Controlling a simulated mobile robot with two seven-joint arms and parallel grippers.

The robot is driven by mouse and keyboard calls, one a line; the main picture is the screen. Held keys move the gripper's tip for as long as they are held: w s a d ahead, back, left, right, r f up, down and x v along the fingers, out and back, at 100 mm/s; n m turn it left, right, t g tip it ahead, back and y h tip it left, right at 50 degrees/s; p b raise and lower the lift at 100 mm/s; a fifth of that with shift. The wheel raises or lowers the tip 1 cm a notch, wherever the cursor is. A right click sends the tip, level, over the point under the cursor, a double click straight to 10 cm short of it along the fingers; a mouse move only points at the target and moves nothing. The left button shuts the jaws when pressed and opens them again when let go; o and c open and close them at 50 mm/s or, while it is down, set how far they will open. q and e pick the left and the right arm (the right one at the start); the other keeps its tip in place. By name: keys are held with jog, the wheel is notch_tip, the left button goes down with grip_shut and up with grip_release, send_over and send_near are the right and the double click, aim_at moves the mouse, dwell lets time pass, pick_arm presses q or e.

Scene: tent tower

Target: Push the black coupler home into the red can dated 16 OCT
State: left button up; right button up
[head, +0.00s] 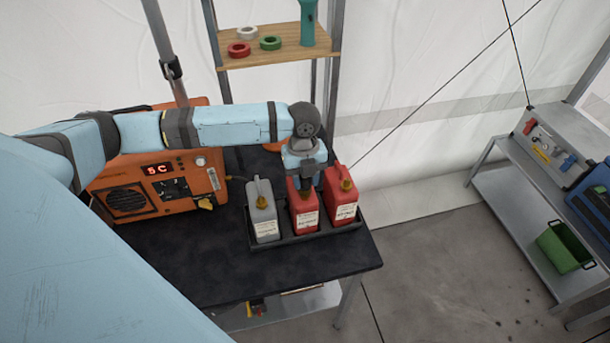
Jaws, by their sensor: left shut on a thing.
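Two red cans stand side by side in a black tray (290,241) on the dark table. The middle red can (306,216) is directly under my left gripper (305,184), which points down at its top. The right red can (342,204) has a brass-coloured cap and stands just right of the gripper. Both carry white labels whose dates are too small to read. My left gripper is shut on a small dark thing at the middle can's mouth, apparently the black coupler; it is mostly hidden, and I cannot tell how deep it sits. My right gripper is out of view.
A grey can (264,218) stands left in the same tray. An orange heater (150,190) showing "5 C" is at the table's left. A wooden shelf (285,52) with tape rolls stands behind. The table's front is clear. A metal bench (500,183) with a green crate (563,248) is right.

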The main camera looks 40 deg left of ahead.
pick_arm(q)
jog(key=shift+f, duration=0.35)
jog(key=o, duration=1)
jog(key=shift+r, duration=0.25)
notch_tip(320, 180, up, 13)
jog(key=w+a+b, duration=0.1)
jog(key=b, duration=0.1)
jog(key=shift+r, duration=0.15)
jog(key=shift+a, duration=0.1)
